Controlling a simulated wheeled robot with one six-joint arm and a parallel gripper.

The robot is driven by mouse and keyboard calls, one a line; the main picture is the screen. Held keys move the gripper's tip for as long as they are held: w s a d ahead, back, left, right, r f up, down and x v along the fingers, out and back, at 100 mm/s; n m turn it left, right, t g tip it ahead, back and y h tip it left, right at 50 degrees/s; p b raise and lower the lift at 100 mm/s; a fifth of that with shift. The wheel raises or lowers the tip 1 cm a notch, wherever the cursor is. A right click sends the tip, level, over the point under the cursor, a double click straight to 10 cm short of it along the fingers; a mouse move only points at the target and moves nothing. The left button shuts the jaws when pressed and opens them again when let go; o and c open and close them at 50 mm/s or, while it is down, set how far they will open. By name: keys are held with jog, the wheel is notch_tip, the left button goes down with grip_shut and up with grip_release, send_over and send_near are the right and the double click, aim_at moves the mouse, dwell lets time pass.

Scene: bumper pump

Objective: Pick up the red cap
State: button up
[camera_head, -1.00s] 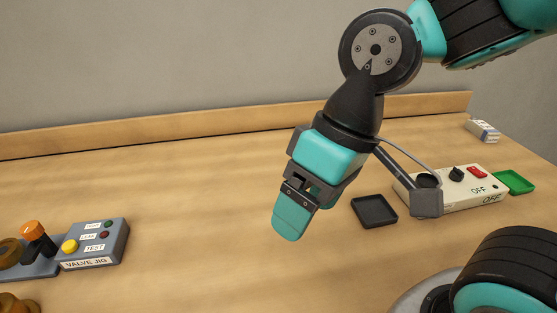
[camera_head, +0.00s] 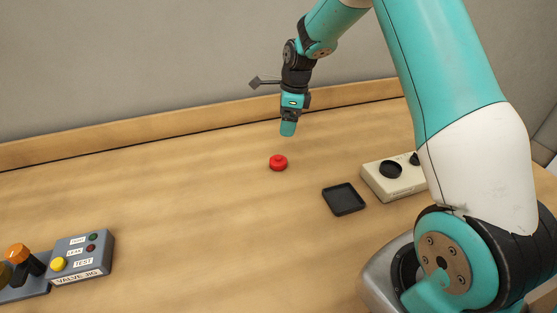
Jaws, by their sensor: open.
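The red cap (camera_head: 278,163) is a small round piece with a raised knob, lying on the wooden table near the middle. My gripper (camera_head: 288,130) points down above and slightly right of the cap in the picture, apart from it. It is open and holds nothing. Its two fingers overlap from this side, so the gap between them is hidden.
A black square tray (camera_head: 344,199) lies to the right of the cap. A cream control box (camera_head: 392,177) is behind my arm, partly hidden. A grey valve jig box (camera_head: 80,257) stands at the lower left. The table around the cap is clear. A wooden ledge (camera_head: 130,137) runs along the back.

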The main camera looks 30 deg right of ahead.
aim_at(279, 157)
jog(key=f, duration=0.3)
jog(key=a+f+p, duration=0.1)
jog(key=f, duration=0.2)
jog(key=f+p, duration=0.1)
jog(key=f, duration=0.2)
jog(key=shift+w+a+f, duration=0.2)
jog(key=shift+w+f, duration=0.1)
jog(key=shift+w, duration=0.1)
jog(key=shift+w+a+f+p, duration=0.15)
jog(key=shift+f+p, duration=0.3)
jog(key=shift+f, duration=0.4)
jog(key=shift+w+f+p, duration=0.15)
jog(key=shift+f+p, duration=0.25)
jog(key=shift+f, duration=0.4)
jog(key=shift+w+a+f+p, duration=0.15)
jog(key=shift+f+p, duration=0.3)
jog(key=shift+f, duration=0.4)
jog(key=c, duration=1)
